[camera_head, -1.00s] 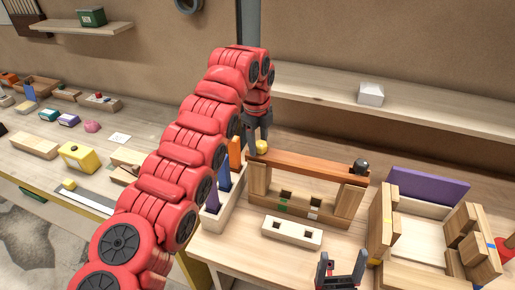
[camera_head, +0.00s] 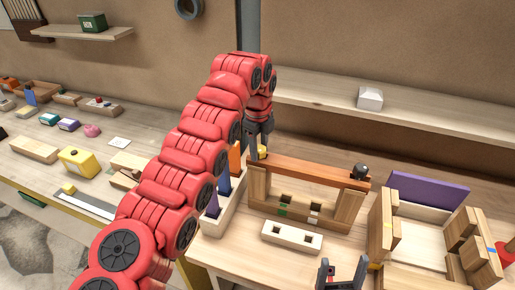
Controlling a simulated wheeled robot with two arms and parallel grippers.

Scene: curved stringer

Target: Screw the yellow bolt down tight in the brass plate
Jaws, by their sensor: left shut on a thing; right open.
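The yellow bolt (camera_head: 263,151) shows as a small yellow piece at the left end of a reddish-brown bar (camera_head: 310,171). My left gripper (camera_head: 259,151) points down there and is shut on the yellow bolt, and its fingers hide part of it. I cannot make out the brass plate or how deep the bolt sits. The bar lies across two wooden uprights (camera_head: 347,206), with a dark round knob (camera_head: 360,171) at its right end. My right gripper (camera_head: 341,274) is open and empty at the bottom edge, in front of the stand.
A pale block with two square holes (camera_head: 292,236) lies in front of the stand. A rack with blue and orange pieces (camera_head: 224,182) stands left, close to my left arm. A wooden assembly with a purple panel (camera_head: 427,190) is at right. A shelf (camera_head: 430,112) runs behind.

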